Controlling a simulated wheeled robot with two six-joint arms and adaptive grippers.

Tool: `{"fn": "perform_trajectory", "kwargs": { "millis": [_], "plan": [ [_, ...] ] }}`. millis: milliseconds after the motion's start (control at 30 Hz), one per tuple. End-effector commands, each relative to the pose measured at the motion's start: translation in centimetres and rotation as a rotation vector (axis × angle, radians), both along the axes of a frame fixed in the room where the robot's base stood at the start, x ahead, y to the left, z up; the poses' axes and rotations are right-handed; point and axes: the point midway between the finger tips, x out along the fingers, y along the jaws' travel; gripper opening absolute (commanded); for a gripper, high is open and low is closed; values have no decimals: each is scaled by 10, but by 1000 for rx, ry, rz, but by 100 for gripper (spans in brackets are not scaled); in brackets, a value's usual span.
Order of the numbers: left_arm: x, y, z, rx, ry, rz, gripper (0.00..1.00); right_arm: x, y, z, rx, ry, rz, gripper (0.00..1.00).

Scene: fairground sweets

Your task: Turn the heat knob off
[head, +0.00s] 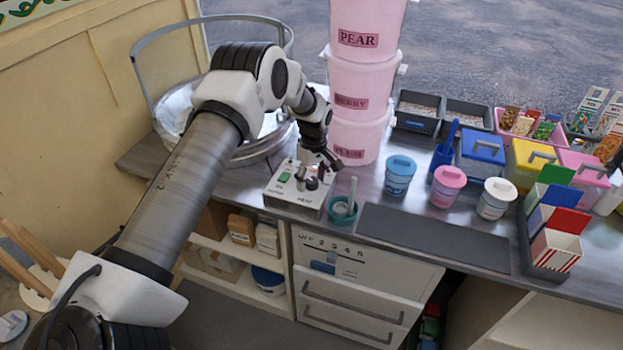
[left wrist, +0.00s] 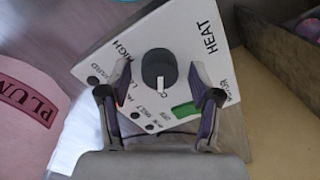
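The heat knob (left wrist: 159,72) is a round black knob with a white pointer line, on a white control panel (left wrist: 135,50) lettered HEAT, HIGH, LOW and MELT. The pointer runs toward the bottom of the left wrist view. A green switch (left wrist: 187,110) sits beside the knob. In the head view the control box (head: 292,200) stands on the counter. My left gripper (left wrist: 157,82) is open, with one finger on either side of the knob and visible gaps between. In the head view the left gripper (head: 316,176) is over the box and partly hides the knob. My right gripper is not in view.
A round metal pan (head: 180,105) with a rail stands behind my left arm. Stacked pink tubs (head: 362,88) stand behind the box. A teal cup (head: 343,212) with a utensil is close on its right. Lidded tubs (head: 398,178) and a dark mat (head: 430,238) lie further right.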

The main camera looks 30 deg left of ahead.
Motion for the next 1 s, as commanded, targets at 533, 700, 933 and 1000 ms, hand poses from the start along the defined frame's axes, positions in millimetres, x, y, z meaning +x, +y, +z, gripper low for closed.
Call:
{"fn": "perform_trajectory", "kwargs": {
  "millis": [533,700,933,1000],
  "plan": [
    [6,-1,98,0,-3,0,63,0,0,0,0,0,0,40],
    [7,-1,118,-1,1,0,63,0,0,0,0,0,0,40],
    [7,-1,119,-1,1,0,63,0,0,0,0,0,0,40],
    [7,-1,119,-1,1,0,63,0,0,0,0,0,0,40]
  ]
}}
